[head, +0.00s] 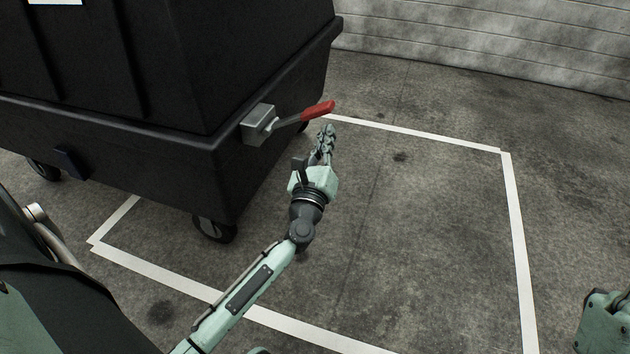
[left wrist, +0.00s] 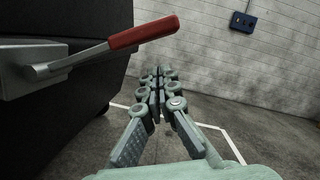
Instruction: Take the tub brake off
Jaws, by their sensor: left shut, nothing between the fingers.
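The tub (head: 160,100) is a large black wheeled bin at the left of the head view. Its brake is a lever with a red grip (head: 318,110) on a grey bracket (head: 258,124) at the tub's near right corner. The lever points out to the right and slants slightly up. My left gripper (head: 326,132) is shut and empty, just below the red grip and apart from it as far as I can tell. In the left wrist view the red grip (left wrist: 145,32) crosses above my shut fingers (left wrist: 160,75). My right gripper is not seen.
A white line (head: 515,240) marks a rectangle on the concrete floor, and the tub stands partly within it. A tub wheel (head: 213,229) shows at the near corner. A pale block wall (head: 500,35) is behind, with a blue box (left wrist: 243,22) on it.

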